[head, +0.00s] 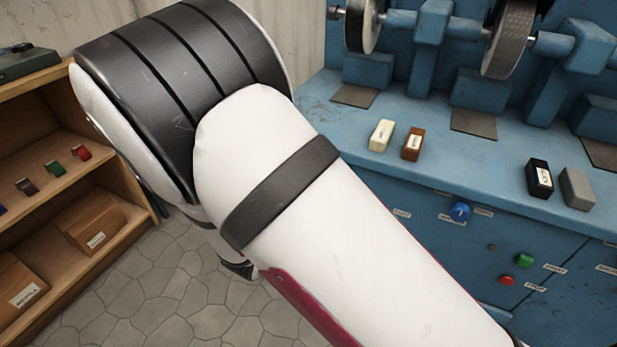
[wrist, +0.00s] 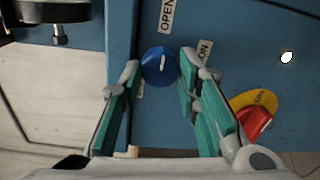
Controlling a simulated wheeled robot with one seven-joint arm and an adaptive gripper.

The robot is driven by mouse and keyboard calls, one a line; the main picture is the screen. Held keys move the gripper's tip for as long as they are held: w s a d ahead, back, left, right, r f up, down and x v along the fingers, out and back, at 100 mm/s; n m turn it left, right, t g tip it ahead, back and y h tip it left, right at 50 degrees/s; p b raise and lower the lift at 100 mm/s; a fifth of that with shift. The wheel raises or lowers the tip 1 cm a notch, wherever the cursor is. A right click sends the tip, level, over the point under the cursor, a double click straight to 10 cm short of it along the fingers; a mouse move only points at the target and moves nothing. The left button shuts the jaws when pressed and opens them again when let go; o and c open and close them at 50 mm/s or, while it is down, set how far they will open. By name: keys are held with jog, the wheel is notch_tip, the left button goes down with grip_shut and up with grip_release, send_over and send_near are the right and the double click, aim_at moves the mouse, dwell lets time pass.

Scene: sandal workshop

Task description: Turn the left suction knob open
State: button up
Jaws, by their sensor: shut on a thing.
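A round blue knob (wrist: 155,70) with a white pointer mark sits on the blue panel in the wrist view. My gripper (wrist: 160,66) has its two teal-padded fingers on either side of the knob and is shut on it. An OPEN label (wrist: 167,14) is just above the knob in this view, and the white mark runs roughly up and down. Another label (wrist: 203,52) at the right finger is partly covered. In the head view my arm hides my gripper and this knob; a different blue knob (head: 460,211) shows on the bench front.
A yellow disc (wrist: 264,100) with a red handle (wrist: 256,122) is close right of my fingers. The blue bench (head: 345,112) carries grinding wheels and several small blocks. Green (head: 524,260) and red (head: 507,280) buttons are on its front. A wooden shelf (head: 40,160) stands left.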

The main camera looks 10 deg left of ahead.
dwell(0.5)
jog(key=o, duration=1.2)
jog(key=v, duration=1.2)
